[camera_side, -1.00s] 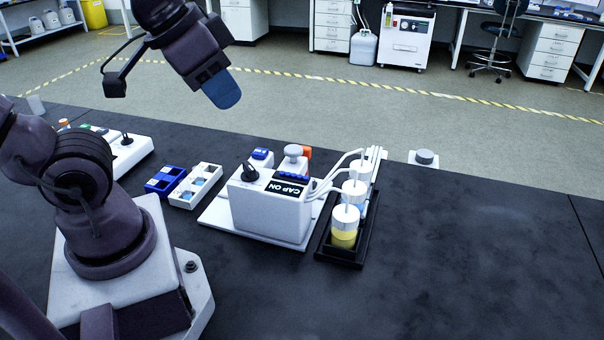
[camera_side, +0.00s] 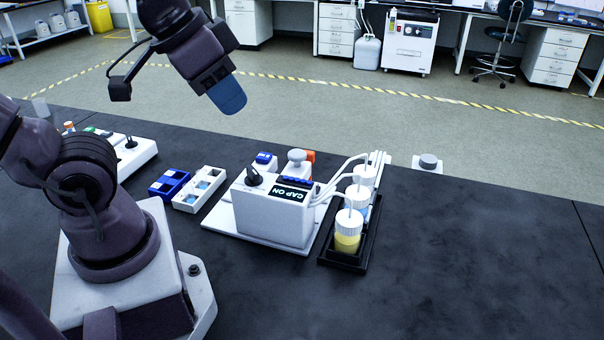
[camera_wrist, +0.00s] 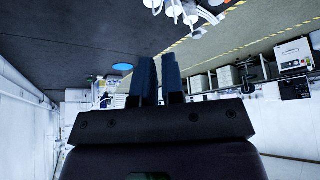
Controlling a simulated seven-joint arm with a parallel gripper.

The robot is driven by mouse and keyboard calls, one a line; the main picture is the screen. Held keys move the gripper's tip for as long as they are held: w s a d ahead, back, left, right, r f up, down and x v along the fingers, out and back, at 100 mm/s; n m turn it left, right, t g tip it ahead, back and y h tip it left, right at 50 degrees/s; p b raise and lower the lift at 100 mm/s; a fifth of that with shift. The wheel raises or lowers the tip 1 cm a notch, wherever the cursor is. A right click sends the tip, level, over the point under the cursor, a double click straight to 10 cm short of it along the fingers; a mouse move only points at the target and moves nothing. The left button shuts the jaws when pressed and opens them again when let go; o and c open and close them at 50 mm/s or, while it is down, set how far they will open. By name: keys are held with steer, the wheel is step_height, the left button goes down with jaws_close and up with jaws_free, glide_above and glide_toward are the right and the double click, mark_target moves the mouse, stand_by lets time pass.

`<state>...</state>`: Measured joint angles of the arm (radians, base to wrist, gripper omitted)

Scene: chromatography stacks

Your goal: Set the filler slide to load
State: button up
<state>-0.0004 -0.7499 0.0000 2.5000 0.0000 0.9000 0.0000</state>
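The white filler unit (camera_side: 272,217) stands on a white base plate in the middle of the bench in the side view. It has a black knob (camera_side: 253,176) on top, a blue strip and a dark display reading "CAP ON" (camera_side: 290,194). A pale round knob (camera_side: 297,156) and small blue and orange parts show behind it. I cannot tell which part is the slide, or its setting. My gripper (camera_side: 229,96) is high above and behind the unit, touching nothing. In the wrist view its two blue fingers (camera_wrist: 159,76) are slightly apart, with nothing between them.
Capped bottles (camera_side: 348,232) with tubes stand in a black tray (camera_side: 343,262) right of the unit. A blue rack (camera_side: 168,187) and a white rack (camera_side: 199,190) lie left. A grey round button (camera_side: 428,161) is at the back edge. The right bench is clear.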

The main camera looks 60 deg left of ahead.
steer(key=o, duration=0.3)
steer(key=shift+w+a+f, duration=0.1)
steer(key=shift+a+f, duration=0.1)
steer(key=shift+f, duration=0.05)
steer(key=o, duration=0.5)
steer(key=shift+w+a+f+n+g, duration=0.5)
steer(key=shift+w+a+f+g, duration=0.2)
steer(key=shift+w+f+g, duration=0.25)
steer(key=n+g, duration=0.4)
steer(key=n, duration=0.4)
glide_above(307, 152)
step_height(307, 152, down, 10)
steer(key=f, duration=1.3)
steer(key=shift+w, duration=0.2)
steer(key=shift+c, duration=0.3)
jaws_close()
steer(key=shift+s+a, duration=0.1)
